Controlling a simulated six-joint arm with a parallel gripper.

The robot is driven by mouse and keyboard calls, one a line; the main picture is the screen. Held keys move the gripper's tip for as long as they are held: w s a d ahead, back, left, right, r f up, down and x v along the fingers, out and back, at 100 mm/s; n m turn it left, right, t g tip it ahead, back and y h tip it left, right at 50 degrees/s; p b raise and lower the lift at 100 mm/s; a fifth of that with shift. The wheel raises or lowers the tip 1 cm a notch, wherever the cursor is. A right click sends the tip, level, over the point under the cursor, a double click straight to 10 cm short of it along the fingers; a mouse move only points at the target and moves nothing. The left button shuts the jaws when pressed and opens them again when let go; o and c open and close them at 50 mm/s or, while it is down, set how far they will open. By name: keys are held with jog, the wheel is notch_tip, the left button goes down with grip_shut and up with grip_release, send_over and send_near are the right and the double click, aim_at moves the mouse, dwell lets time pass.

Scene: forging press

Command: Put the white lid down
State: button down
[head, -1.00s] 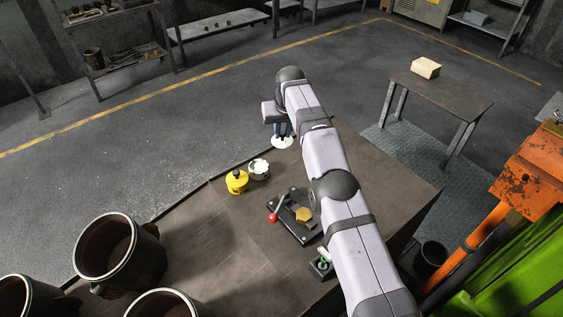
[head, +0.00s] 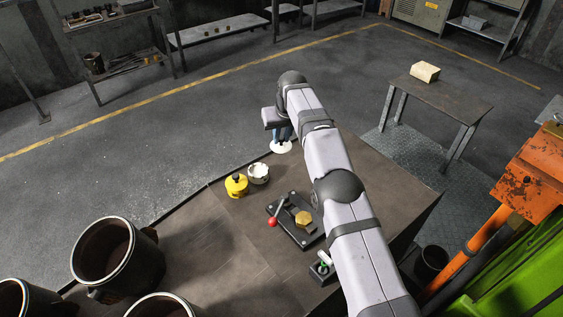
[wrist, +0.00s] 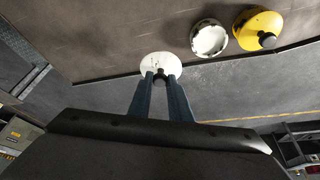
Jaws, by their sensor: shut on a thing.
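The white lid (head: 280,147) is a round disc with a dark knob. My gripper (wrist: 161,76) is shut on the knob, and the lid (wrist: 150,64) shows beyond the fingertips in the wrist view. In the head view the lid appears at the table's far edge, to the right of an open white pot (head: 258,173). I cannot tell whether the lid touches the table (head: 223,222). The white pot (wrist: 209,38) also shows in the wrist view, apart from the lid. A yellow pot with a yellow lid and dark knob (head: 236,185) stands beside the white pot.
A black plate with a red-knobbed lever (head: 272,222) and a brass hexagonal piece (head: 303,218) lies nearer. A small box with a green switch (head: 322,266) is beside my arm. Large dark barrels (head: 76,259) stand at lower left. The table's left middle is bare.

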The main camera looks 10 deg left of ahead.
aim_at(282, 146)
notch_tip(282, 146, down, 4)
jog(key=shift+r, duration=0.1)
jog(key=shift+f+p, duration=0.7)
jog(key=shift+f, duration=1.75)
jog(key=shift+f, duration=0.15)
jog(key=c, duration=1.6)
grip_release()
jog(key=shift+c, duration=0.2)
jog(key=shift+b+v, duration=0.35)
jog(key=shift+v, duration=0.45)
jog(key=b+v, duration=0.3)
jog(key=v, duration=0.7)
jog(key=shift+r, duration=0.35)
